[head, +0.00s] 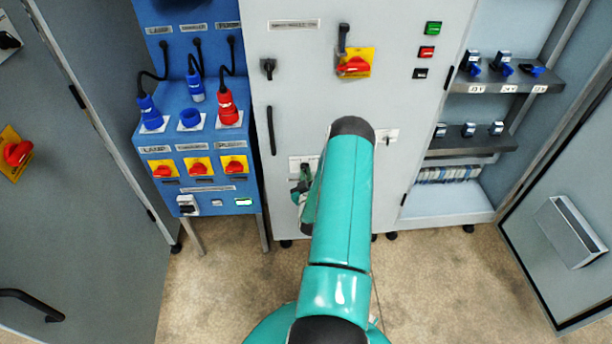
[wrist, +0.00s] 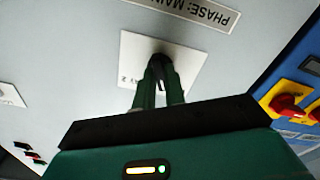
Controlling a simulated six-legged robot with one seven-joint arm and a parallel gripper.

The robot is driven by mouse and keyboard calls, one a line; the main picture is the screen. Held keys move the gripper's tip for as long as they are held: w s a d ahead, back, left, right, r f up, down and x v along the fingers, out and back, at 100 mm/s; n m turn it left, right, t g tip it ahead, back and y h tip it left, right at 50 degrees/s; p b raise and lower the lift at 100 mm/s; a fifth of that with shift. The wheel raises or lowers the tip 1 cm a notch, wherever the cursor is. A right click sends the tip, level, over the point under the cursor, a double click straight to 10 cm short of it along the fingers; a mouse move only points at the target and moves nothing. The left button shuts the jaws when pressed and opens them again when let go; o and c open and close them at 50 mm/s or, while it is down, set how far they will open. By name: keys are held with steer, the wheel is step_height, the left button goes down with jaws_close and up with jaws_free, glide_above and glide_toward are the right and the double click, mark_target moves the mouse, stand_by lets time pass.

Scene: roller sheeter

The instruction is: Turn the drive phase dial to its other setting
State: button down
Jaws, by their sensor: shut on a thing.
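In the wrist view a black dial (wrist: 160,57) sits on a white square plate (wrist: 190,62) on the grey cabinet front. A label (wrist: 195,12) beside the plate reads "PHASE: MAIN" and is cut off by the frame edge. My gripper (wrist: 160,76) has its two green fingers closed around the dial's knob. The fingers hide much of the knob and part of the plate's marking, where a "2" shows. In the head view my gripper (head: 302,186) is at the lower left of the cabinet front, mostly behind my teal arm. The dial is not clear there.
A second white plate (head: 385,137) with a small knob is to the right. A red-and-yellow switch (head: 354,64) is above. A blue plug panel (head: 190,140) stands close on the left. Shelves (head: 497,85) are at right. The floor in front is clear.

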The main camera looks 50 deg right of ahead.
steer(key=m, duration=0.5)
steer(key=shift+m, duration=0.3)
steer(key=m, duration=0.5)
steer(key=shift+a+m, duration=0.1)
steer(key=shift+m, duration=0.3)
steer(key=c, duration=1.5)
jaws_free()
steer(key=shift+o, duration=0.2)
steer(key=v, duration=1.3)
steer(key=shift+s+a, duration=0.25)
steer(key=shift+a, duration=0.05)
